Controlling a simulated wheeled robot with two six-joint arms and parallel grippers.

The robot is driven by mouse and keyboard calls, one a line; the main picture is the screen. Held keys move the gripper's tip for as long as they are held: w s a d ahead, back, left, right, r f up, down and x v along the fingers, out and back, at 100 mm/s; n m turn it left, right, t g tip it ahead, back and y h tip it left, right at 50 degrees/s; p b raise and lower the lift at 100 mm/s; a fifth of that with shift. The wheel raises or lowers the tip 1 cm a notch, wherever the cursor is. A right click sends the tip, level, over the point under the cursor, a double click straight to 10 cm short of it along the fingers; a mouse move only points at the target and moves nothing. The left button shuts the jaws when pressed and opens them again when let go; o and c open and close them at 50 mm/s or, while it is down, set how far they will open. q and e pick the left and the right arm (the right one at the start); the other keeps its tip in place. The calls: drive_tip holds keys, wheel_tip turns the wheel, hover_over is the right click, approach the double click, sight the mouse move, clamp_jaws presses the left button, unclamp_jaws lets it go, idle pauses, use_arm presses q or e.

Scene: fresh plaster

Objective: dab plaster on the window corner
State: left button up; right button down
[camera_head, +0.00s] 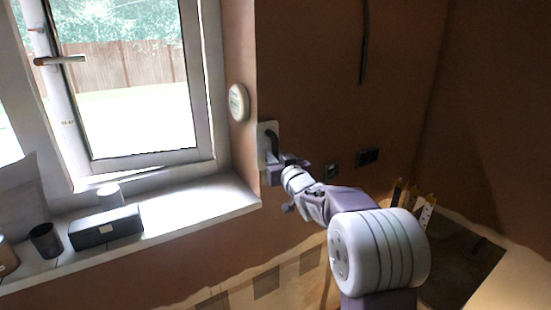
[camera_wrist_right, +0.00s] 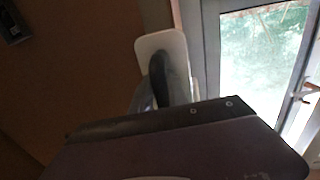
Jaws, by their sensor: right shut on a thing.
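My right gripper (camera_head: 277,165) is shut on the dark handle of a trowel with a pale plate (camera_head: 264,133). The plate is upright at the wall corner (camera_head: 256,85) beside the window opening, above the sill's right end. I cannot tell whether it touches the wall. In the right wrist view the pale plate (camera_wrist_right: 152,43) and its dark handle (camera_wrist_right: 174,78) stand beyond the gripper body, left of the window frame. The gripper's fingers are mostly hidden there. The window (camera_head: 135,80) has a white frame. My left gripper is not in view.
The sill (camera_head: 195,203) holds a dark box (camera_head: 105,228), a dark cup (camera_head: 46,240) and a white roll (camera_head: 110,195). A round pale device (camera_head: 239,102) is on the reveal. Wall sockets (camera_head: 368,156) and a hanging cable (camera_head: 364,45) are to the right.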

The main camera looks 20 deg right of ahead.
sight(275, 136)
drive_tip(key=shift+r+p, duration=2.25)
drive_tip(key=shift+r, duration=0.95)
wheel_tip(275, 136, down, 16)
drive_tip(key=b, duration=1.5)
drive_tip(key=shift+f, duration=0.25)
drive_tip(key=s+d, duration=0.1)
drive_tip(key=s, duration=0.8)
drive_tip(key=shift+b, duration=0.35)
drive_tip(key=shift+w+d, duration=0.1)
drive_tip(key=shift+w, duration=0.05)
drive_tip(key=shift+r, duration=0.1)
